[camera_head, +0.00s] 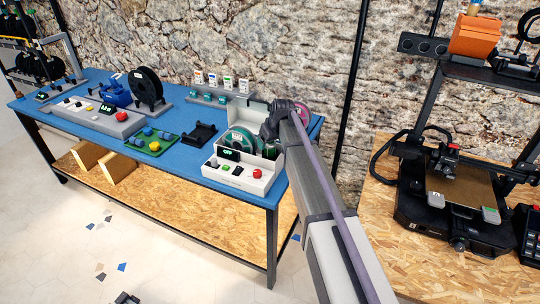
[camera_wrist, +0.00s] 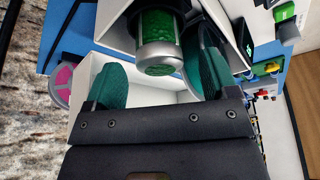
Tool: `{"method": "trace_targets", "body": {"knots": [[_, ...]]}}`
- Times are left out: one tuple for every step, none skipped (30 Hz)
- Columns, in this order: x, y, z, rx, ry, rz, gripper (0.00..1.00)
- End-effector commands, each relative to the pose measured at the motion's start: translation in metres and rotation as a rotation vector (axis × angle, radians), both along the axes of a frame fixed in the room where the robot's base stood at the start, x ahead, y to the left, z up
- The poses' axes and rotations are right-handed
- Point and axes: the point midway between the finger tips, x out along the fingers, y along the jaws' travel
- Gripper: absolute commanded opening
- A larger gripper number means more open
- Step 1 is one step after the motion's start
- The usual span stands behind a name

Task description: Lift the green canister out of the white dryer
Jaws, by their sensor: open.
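The white dryer (camera_head: 233,178) stands open at the right end of the blue table, its lid raised behind. A green spool shows inside it in the head view. The green canister (camera_wrist: 160,35), clear-walled with green beads and a silver end cap, is inside the dryer, whose white wall (camera_wrist: 112,22) shows in the wrist view. My gripper (camera_wrist: 159,62) is open, with one teal finger on each side of the canister's capped end. I cannot tell whether either finger touches it. In the head view my wrist hides the canister and fingertips.
A pink spool (camera_head: 302,113) is close behind my wrist. A black cradle (camera_head: 199,135), a green tray (camera_head: 152,142) and a grey control box (camera_head: 98,118) lie to the left. A printer (camera_head: 455,195) stands on the right bench. Some blue tabletop left of the dryer is clear.

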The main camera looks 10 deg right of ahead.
Motion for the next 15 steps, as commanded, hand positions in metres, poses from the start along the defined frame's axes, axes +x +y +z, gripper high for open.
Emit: {"method": "trace_targets", "body": {"knots": [[0.005,0.001,-0.021,0.000,0.000,0.000,0.80],[0.008,0.001,-0.027,0.000,0.000,0.000,0.80],[0.010,0.003,-0.034,0.000,0.000,0.001,0.80],[0.012,0.003,-0.037,0.000,0.000,0.001,0.80],[0.013,0.004,-0.038,0.000,0.000,0.001,0.80],[0.014,0.004,-0.038,0.000,0.000,0.001,0.80],[0.014,0.004,-0.037,0.000,0.000,0.000,0.80],[0.013,0.004,-0.035,0.000,0.000,0.000,0.80],[0.013,0.004,-0.034,0.000,0.000,0.000,0.80],[0.013,0.004,-0.034,0.000,0.000,0.000,0.80],[0.013,0.004,-0.034,0.000,0.000,0.000,0.80],[0.013,0.004,-0.034,0.000,0.000,0.000,0.78],[0.013,0.004,-0.034,0.000,0.000,0.000,0.75],[0.013,0.004,-0.033,0.000,0.000,0.000,0.72],[0.013,0.004,-0.033,0.000,0.000,0.000,0.68]]}}
